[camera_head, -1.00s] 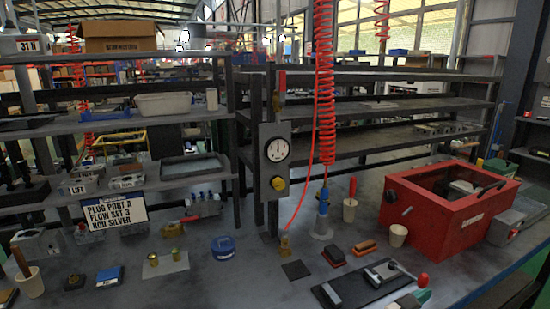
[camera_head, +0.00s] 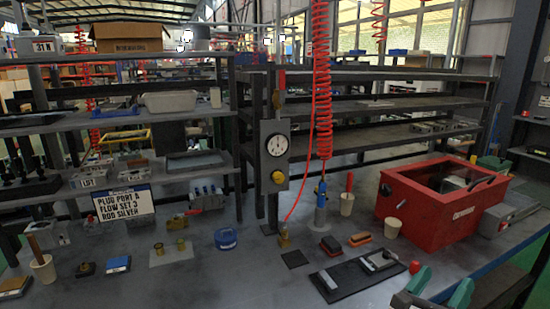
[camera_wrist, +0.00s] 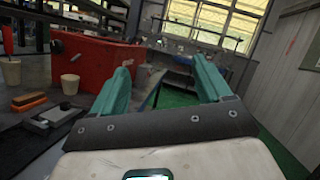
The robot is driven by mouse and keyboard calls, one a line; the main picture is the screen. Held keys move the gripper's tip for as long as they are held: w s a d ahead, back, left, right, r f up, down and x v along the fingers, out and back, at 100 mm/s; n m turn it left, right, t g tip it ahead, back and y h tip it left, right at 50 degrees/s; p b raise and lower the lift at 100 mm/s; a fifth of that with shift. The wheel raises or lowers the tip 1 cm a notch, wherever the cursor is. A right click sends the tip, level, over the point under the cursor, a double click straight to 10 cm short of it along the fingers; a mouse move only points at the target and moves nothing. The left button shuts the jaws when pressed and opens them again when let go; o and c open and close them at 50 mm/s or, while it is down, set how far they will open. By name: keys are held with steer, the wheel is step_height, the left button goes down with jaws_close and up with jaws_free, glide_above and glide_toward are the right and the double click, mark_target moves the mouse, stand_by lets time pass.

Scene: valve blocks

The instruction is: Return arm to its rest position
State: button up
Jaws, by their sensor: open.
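My gripper (camera_head: 440,287) is at the bottom right of the head view, by the front edge of the bench. Its two green fingers stand apart with nothing between them. In the wrist view, the fingers (camera_wrist: 165,80) are spread wide and point toward the green floor beyond the bench end. A small red knob-like piece (camera_head: 414,267) shows close to the left finger in the head view; I cannot tell whether they touch. The black plate (camera_head: 355,275) with a grey block lies left of the gripper.
A red open box (camera_head: 425,208) stands on the bench behind the gripper, also in the wrist view (camera_wrist: 95,62). A cup (camera_head: 393,228), a gauge post (camera_head: 275,165) and a red coiled hose (camera_head: 322,80) stand further left. Open floor (camera_wrist: 185,98) shows past the bench end.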

steer(key=a+r+n+t+y, duration=0.1)
steer(key=a+n+t+y, duration=0.45)
steer(key=n, duration=0.55)
steer(key=a+r+n+t+y, duration=0.1)
steer(key=a+n+t+y, duration=0.2)
steer(key=n+t+y, duration=0.5)
steer(key=s+a+f+n+g+y, duration=0.2)
steer(key=a+f+n+g+y, duration=0.1)
steer(key=f+n+g+y, duration=0.4)
steer(key=s+a+f+n+g+y, duration=0.25)
steer(key=f+n, duration=0.25)
steer(key=n, duration=0.4)
steer(key=s+d+f+n+g+h, duration=0.25)
steer(key=s+f+n+g, duration=0.25)
steer(key=s+f+g, duration=0.6)
steer(key=s+d+f+n+g+h, duration=0.1)
steer(key=s+d+f+g, duration=0.1)
steer(key=s, duration=0.6)
steer(key=s+d+f+g+h+p, duration=0.1)
steer(key=s+d+f+g, duration=0.1)
steer(key=s, duration=0.7)
steer(key=shift+d+n, duration=0.3)
steer(key=shift+n, duration=0.1)
